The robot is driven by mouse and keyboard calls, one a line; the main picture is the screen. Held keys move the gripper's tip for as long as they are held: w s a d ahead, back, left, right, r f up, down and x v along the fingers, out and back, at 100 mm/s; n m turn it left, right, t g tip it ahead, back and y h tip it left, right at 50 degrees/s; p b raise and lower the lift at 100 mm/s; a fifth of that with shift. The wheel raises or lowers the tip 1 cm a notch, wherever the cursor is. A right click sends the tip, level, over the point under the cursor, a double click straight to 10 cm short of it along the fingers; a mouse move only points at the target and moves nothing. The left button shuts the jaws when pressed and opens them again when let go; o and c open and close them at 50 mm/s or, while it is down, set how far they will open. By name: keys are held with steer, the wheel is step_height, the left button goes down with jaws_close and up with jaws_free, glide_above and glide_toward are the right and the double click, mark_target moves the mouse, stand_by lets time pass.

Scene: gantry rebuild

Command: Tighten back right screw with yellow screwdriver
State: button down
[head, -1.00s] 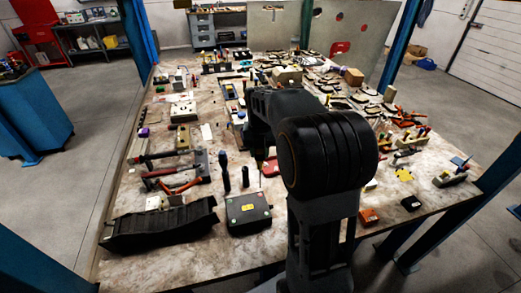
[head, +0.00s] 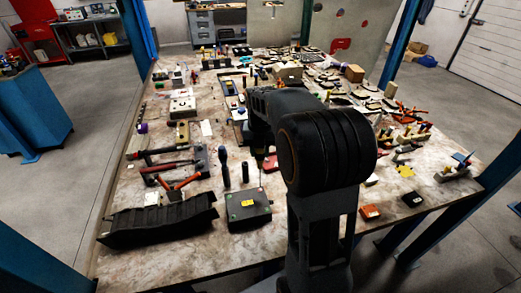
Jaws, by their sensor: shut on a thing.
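A black box (head: 240,212) with a yellow label on its lid lies flat near the table's front edge, left of my arm. Small coloured marks show at its corners. The screws are too small to make out. My gripper (head: 258,158) is a dark, partly hidden shape at the end of my arm, above the back right part of the box. It is shut on the yellow screwdriver, whose thin shaft (head: 260,178) points down to the box's back right corner. The handle is mostly hidden, and I cannot tell whether the tip touches the screw.
Two dark upright cylinders (head: 225,176) stand just behind the box. A long black ribbed piece (head: 158,222) lies to its left. Hammers and red-handled pliers (head: 180,185) lie behind that. A red object (head: 270,162) is close behind the gripper.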

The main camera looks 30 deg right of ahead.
steer(key=shift+f+b, duration=0.75)
steer(key=shift+f, duration=0.35)
stand_by(1.0)
steer(key=m, duration=0.5)
steer(key=shift+s+p, duration=0.1)
steer(key=shift+p, duration=0.2)
steer(key=shift+m, duration=0.4)
steer(key=m, duration=0.4)
steer(key=shift+s+d, duration=0.1)
steer(key=shift+f+m, duration=0.1)
steer(key=shift+m, duration=0.8)
